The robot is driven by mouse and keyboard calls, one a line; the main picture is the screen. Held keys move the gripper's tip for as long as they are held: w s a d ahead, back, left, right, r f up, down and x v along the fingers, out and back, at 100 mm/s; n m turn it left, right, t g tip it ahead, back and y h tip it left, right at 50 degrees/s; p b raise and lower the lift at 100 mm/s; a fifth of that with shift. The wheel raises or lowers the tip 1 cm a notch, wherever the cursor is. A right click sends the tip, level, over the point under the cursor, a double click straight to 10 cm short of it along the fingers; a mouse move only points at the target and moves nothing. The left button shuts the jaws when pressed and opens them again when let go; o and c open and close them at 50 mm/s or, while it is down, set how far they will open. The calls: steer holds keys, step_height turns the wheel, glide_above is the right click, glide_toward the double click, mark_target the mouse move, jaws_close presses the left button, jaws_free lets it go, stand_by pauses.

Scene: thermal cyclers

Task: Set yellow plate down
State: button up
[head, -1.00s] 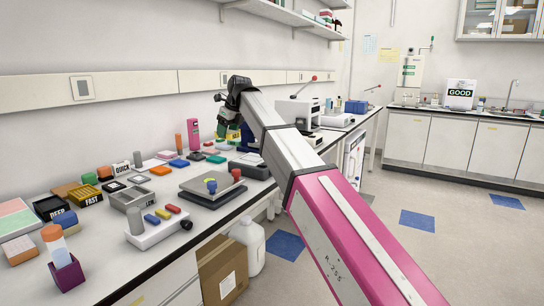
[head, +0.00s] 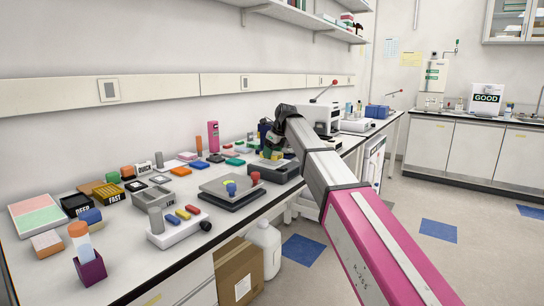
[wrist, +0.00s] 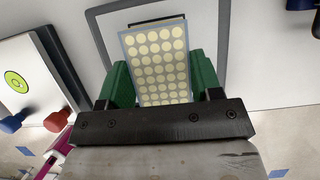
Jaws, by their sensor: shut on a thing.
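The yellow plate (wrist: 156,62), a block with rows of pale yellow wells and a blue-grey rim, sits between the green fingers of my gripper (wrist: 158,88) in the wrist view. My gripper is shut on it. Below the plate in that view is a pale surface with a grey rectangular frame (wrist: 222,40); a dark edge shows just beyond the plate's far end. I cannot tell whether the plate touches this surface. In the head view my gripper (head: 274,148) is low over the bench by a dark-based device (head: 273,172), and the plate is mostly hidden.
A grey flat-topped device (head: 228,194) with blue and red knobs stands just left of my gripper; it also shows in the wrist view (wrist: 36,72). Several coloured blocks and racks crowd the bench to the left. A white machine (head: 324,118) stands behind my gripper.

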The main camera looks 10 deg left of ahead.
steer(key=shift+f, duration=0.8)
steer(key=shift+f, duration=0.2)
steer(key=o, duration=0.9)
steer(key=shift+r, duration=0.15)
steer(key=v, duration=1.2)
steer(key=shift+s+d, duration=0.1)
